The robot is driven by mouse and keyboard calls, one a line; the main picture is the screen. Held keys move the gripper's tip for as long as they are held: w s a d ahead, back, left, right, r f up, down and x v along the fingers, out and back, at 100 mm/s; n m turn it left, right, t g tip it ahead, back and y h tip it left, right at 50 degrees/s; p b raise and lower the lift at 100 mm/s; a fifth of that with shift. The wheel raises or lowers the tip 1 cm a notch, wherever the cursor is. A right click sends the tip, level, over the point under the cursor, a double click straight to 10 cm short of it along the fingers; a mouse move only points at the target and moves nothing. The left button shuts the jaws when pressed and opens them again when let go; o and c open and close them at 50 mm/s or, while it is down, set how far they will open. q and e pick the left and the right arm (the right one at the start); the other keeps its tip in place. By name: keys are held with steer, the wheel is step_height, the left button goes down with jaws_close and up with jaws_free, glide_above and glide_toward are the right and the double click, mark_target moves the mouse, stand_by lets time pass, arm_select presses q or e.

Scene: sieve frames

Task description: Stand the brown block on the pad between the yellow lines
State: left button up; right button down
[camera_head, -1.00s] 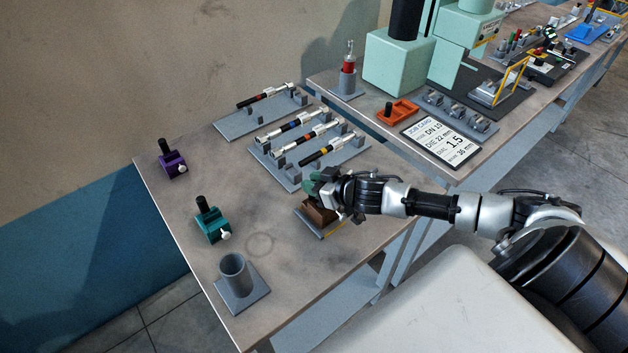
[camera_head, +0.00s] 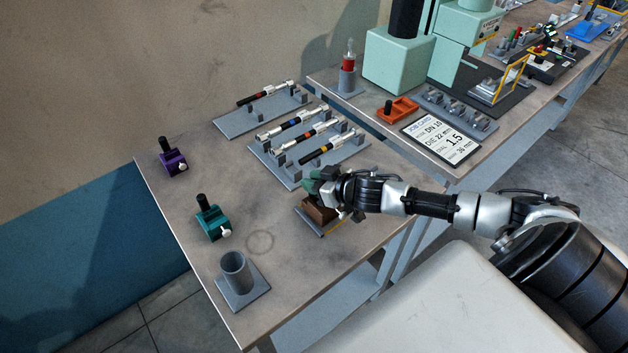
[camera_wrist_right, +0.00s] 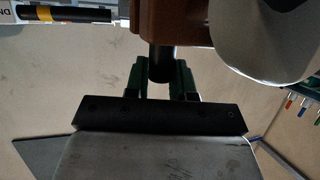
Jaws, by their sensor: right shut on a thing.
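The brown block (camera_head: 317,212) is at the pad (camera_head: 325,233) near the front edge of the near table. It also shows at the top of the right wrist view (camera_wrist_right: 172,18), with a black peg (camera_wrist_right: 160,62) sticking out of it. My right gripper (camera_head: 319,187) is shut on this peg, between its dark green fingers (camera_wrist_right: 160,80). One yellow line (camera_head: 336,229) shows at the pad's right side. The block and gripper hide much of the pad, and I cannot tell whether the block touches it. My left gripper is not in view.
Racks with dark and silver rods (camera_head: 300,175) stand just behind the block. A teal block (camera_head: 212,222), a purple block (camera_head: 173,162) and a grey cup (camera_head: 236,273) stand to the left. The table between the cup and the pad is clear.

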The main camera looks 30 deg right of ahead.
steer(key=shift+f+b, duration=0.3)
steer(key=shift+f, duration=0.25)
steer(key=c, duration=0.9)
jaws_free()
steer(key=shift+o, duration=0.2)
steer(key=shift+s, duration=0.1)
steer(key=shift+s+d, duration=0.2)
steer(key=shift+s, duration=0.1)
steer(key=shift+b+v, duration=0.8)
steer(key=shift+v, duration=4.2)
steer(key=shift+r, duration=0.1)
steer(key=shift+a, duration=0.1)
